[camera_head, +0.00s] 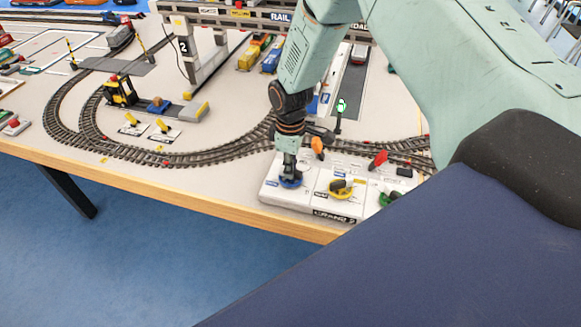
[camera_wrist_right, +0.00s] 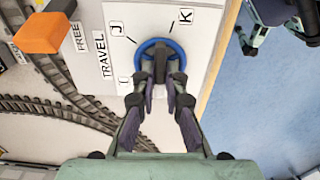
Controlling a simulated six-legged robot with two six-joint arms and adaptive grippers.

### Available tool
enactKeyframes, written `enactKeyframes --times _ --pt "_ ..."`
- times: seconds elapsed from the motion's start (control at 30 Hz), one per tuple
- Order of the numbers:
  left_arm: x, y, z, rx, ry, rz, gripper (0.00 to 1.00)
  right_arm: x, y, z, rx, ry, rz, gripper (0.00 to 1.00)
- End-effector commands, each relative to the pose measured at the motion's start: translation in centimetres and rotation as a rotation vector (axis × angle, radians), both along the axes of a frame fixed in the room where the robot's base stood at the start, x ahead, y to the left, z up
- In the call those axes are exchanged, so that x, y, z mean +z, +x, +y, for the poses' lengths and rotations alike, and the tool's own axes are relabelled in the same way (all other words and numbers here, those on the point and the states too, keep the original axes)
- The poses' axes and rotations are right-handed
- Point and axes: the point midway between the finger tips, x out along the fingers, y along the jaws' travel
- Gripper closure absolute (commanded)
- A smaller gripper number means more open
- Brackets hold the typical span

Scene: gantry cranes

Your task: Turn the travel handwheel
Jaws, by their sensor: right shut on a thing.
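The blue travel handwheel (camera_head: 291,182) sits at the left end of the white control panel (camera_head: 312,200) at the table's front edge. My right gripper (camera_head: 289,172) points down onto it. In the right wrist view the blue handwheel (camera_wrist_right: 147,47) has a dark grey bar across its middle, and the word TRAVEL and the letters J and K are printed beside it. There my right gripper (camera_wrist_right: 163,88) has its fingers closed on the bar. The gripper hides part of the wheel in the head view. My left gripper is not in view.
A yellow handwheel (camera_head: 342,189) and a green one (camera_head: 388,198) stand to the right on the panel. An orange lever (camera_head: 318,147) and a red lever (camera_head: 378,159) rise behind them. Curved rail track (camera_head: 180,158) runs behind the panel. The wooden table edge (camera_head: 225,209) is in front.

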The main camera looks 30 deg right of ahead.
Motion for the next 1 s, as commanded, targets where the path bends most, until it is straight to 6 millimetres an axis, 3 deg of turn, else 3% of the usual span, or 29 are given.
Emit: enactKeyframes --times 0.4,1.0 --pt "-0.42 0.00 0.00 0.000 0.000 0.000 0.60 -0.03 -0.03 0.00 0.209 0.000 0.000 1.00" --pt "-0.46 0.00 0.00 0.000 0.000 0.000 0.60 -0.02 -0.03 0.01 0.251 -0.001 0.001 1.00"
